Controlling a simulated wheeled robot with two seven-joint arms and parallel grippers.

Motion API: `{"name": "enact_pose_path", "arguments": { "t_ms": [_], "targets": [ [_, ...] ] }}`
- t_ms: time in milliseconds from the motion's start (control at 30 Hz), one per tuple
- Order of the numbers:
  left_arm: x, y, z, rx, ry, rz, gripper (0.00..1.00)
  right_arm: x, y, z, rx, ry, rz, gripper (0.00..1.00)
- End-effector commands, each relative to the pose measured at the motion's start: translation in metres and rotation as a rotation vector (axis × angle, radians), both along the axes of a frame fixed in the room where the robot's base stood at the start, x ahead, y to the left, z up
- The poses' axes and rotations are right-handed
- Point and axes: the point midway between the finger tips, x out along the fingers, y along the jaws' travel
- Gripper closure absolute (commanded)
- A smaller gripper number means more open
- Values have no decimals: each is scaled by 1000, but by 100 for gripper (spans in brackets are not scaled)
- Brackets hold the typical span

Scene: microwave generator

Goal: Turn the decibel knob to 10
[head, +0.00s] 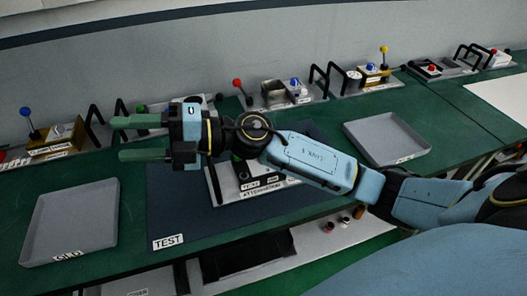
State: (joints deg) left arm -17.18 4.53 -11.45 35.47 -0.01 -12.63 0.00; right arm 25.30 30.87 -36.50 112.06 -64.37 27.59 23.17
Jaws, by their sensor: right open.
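A light grey panel unit labelled "ATTENUATION" (262,190) sits on the dark blue mat (185,215) in the middle of the bench. My right forearm and wrist pass over it, so most of its top, including its knob, is hidden and no dial reading can be made out. My right gripper (138,138) comes in from the right and points left. Its two green fingers are apart with nothing between them, to the left of the unit and above the mat's left edge. My left gripper is not in view.
A grey tray (72,222) lies at the left and another grey tray (387,138) at the right. Several devices with coloured-ball levers and black handles line the back wall, including a blue-ball one (26,112). The mat's front part by the "TEST" label (168,241) is bare.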

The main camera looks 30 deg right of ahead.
Motion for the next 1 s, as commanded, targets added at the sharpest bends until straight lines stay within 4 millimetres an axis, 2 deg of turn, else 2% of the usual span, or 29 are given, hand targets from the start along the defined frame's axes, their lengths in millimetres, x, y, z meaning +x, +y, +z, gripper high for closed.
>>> {"name": "enact_pose_path", "arguments": {
  "t_ms": [67, 167, 267, 367, 400, 500, 600, 700, 800, 867, 1000],
  "targets": [
    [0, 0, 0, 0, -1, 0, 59, -2, 0, -20, -221, -74, 112, 48],
    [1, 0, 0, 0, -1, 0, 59, 0, -17, -54, -523, -116, 229, 48],
    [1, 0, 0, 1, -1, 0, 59, 12, -58, -85, -843, -107, 299, 48],
    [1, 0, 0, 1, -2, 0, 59, 28, -116, -103, -1148, -45, 321, 48],
    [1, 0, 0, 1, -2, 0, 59, 33, -140, -106, -1258, -10, 318, 48],
    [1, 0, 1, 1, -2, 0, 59, 43, -196, -103, -1483, 88, 294, 48],
    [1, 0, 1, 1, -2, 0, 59, 46, -238, -95, -1634, 178, 262, 48],
    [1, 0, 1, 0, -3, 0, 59, 47, -262, -88, -1718, 238, 238, 48],
    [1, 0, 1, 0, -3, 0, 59, 47, -271, -89, -1750, 264, 231, 48],
    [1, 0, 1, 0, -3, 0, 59, 46, -273, -94, -1754, 269, 230, 48],
    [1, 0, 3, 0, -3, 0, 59, 45, -272, -118, -1753, 270, 235, 48]
  ]
}}
